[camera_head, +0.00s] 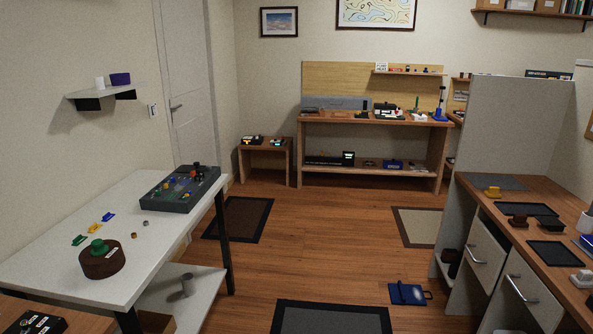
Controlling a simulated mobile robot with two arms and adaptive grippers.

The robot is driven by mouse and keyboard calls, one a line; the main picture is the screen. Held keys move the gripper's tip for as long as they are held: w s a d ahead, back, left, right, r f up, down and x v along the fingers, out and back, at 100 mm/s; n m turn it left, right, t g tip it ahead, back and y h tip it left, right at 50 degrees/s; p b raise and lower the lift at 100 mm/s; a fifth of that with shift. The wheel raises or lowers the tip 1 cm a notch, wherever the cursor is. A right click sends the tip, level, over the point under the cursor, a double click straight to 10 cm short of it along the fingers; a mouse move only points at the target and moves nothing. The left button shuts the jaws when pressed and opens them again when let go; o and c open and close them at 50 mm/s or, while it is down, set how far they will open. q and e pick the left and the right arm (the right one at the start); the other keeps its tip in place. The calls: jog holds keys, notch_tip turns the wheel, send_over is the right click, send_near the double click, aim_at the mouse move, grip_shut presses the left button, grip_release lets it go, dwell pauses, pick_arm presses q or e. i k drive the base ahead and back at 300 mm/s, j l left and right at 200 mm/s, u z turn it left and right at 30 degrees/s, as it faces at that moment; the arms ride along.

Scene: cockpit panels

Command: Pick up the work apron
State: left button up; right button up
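A flat dark blue item (408,294) lies on the wooden floor at the lower right, beside the right desk. It looks like folded cloth and may be the work apron, but it is too small to be sure. A lighter patch shows near its right side. No other clear apron shows in the head view. Neither of my grippers is in view.
A white table (150,205) on the left holds a control panel (181,188) and a brown round base with a green knob (101,255). A right desk (535,190) has drawers. A workbench (375,119) stands at the back. Floor mats lie around open middle floor.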

aim_at(400, 293)
jog(key=i+z, duration=0.25)
jog(key=i, duration=0.2)
jog(key=i+j+z, duration=0.25)
jog(key=i, duration=0.2)
jog(key=i+j+z, duration=0.25)
jog(key=i, duration=0.15)
jog(key=i+j+z, duration=0.25)
jog(key=i, duration=0.2)
